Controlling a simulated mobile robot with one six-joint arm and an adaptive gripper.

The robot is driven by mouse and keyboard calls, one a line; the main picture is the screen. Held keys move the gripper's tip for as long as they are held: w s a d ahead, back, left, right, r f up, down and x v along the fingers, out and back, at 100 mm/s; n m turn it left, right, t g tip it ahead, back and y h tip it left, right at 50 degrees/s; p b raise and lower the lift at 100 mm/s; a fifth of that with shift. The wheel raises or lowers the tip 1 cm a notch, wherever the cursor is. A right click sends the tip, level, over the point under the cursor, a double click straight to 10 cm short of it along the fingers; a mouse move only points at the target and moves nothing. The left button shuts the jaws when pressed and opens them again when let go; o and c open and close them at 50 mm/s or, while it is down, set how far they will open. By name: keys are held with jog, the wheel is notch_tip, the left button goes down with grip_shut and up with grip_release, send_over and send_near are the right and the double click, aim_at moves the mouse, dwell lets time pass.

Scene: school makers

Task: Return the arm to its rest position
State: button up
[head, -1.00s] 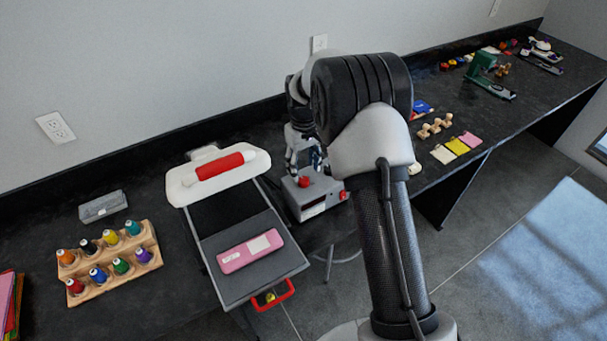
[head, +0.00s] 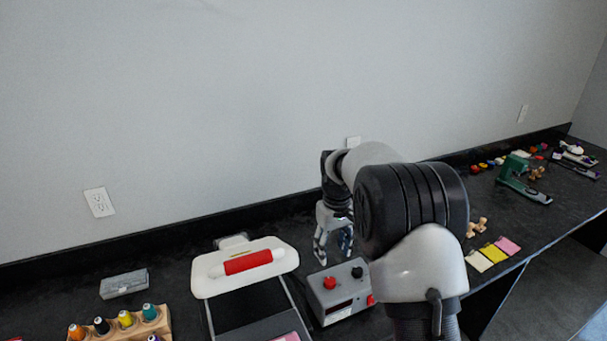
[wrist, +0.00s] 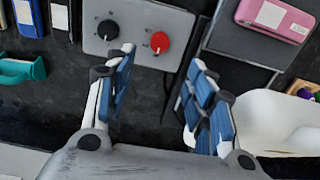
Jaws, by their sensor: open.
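The grey box (head: 343,292) with a red and a black knob stands just in front of the gripper. The same grey box (wrist: 137,30) lies beyond the fingertips in the wrist view. My arm hides part of the counter to the right.
The white machine (head: 210,283) with its red roller (head: 248,262) stands left of the gripper. A pink case (wrist: 275,17) lies on its dark bed. Thread spools (head: 125,319) and a grey box (head: 124,284) are farther left. A green tool (head: 517,176) and cloth swatches (head: 492,254) are at right. The wall rises behind.

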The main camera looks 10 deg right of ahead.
jog(key=s+r+m+t, duration=0.2)
jog(key=s+r, duration=1.5)
jog(key=s+f+m+t, duration=0.1)
jog(key=s+t, duration=0.1)
jog(key=s, duration=1.7)
jog(key=shift+s+f+m+t, duration=0.15)
jog(key=shift+f+m+t, duration=0.15)
jog(key=shift+f+m, duration=0.1)
